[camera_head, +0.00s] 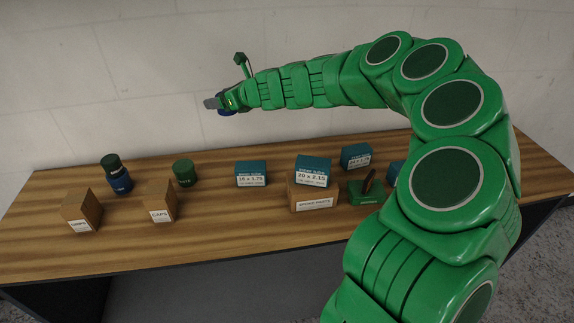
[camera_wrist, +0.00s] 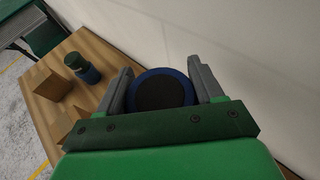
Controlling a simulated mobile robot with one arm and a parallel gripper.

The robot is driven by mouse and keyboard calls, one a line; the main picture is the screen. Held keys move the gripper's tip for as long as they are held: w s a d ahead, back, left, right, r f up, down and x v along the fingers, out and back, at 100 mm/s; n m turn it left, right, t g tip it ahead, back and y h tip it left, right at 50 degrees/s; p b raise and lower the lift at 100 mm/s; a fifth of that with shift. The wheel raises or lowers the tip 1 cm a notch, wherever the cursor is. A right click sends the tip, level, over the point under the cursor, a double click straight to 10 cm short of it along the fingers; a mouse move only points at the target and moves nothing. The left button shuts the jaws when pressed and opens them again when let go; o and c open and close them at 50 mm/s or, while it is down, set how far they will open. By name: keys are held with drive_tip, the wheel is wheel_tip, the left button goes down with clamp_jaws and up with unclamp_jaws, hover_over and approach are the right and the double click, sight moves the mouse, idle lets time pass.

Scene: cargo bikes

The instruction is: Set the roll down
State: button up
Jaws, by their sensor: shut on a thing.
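My gripper (camera_head: 217,103) is raised above the back of the table, near the wall. In the wrist view its jaws (camera_wrist: 161,82) are shut on a round blue roll (camera_wrist: 187,88) with a dark end face. The blue roll (camera_head: 226,112) shows only partly in the head view, behind the fingers. It is held clear of the wooden table (camera_head: 240,222). On the left of the table a green roll (camera_head: 110,161) sits on another blue roll (camera_head: 121,184). Another green roll (camera_head: 185,173) stands alone to their right.
Two brown boxes, a left one (camera_head: 80,212) and one labelled CAPS (camera_head: 160,203), stand at the front left. A blue tube box (camera_head: 251,174) stands mid-table. Another (camera_head: 313,168) rests on a brown carton (camera_head: 309,202). A small green container (camera_head: 366,193) stands beside it. The front centre is bare.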

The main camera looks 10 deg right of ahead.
drive_tip(key=n+g+y, duration=0.1)
drive_tip(key=g, duration=0.1)
hover_over(282, 163)
drive_tip(key=w+a, duration=0.1)
drive_tip(key=a, duration=0.2)
drive_tip(key=shift+d, duration=1.45)
drive_tip(key=shift+n+y, duration=0.3)
drive_tip(key=shift+n, duration=0.1)
drive_tip(key=f, duration=1.3)
drive_tip(key=s+f, duration=0.1)
drive_tip(key=f, duration=0.6)
drive_tip(key=shift+f, duration=0.25)
drive_tip(key=o, duration=1)
drive_tip(key=shift+f, duration=0.1)
drive_tip(key=shift+o, duration=0.2)
drive_tip(key=shift+v, duration=6)
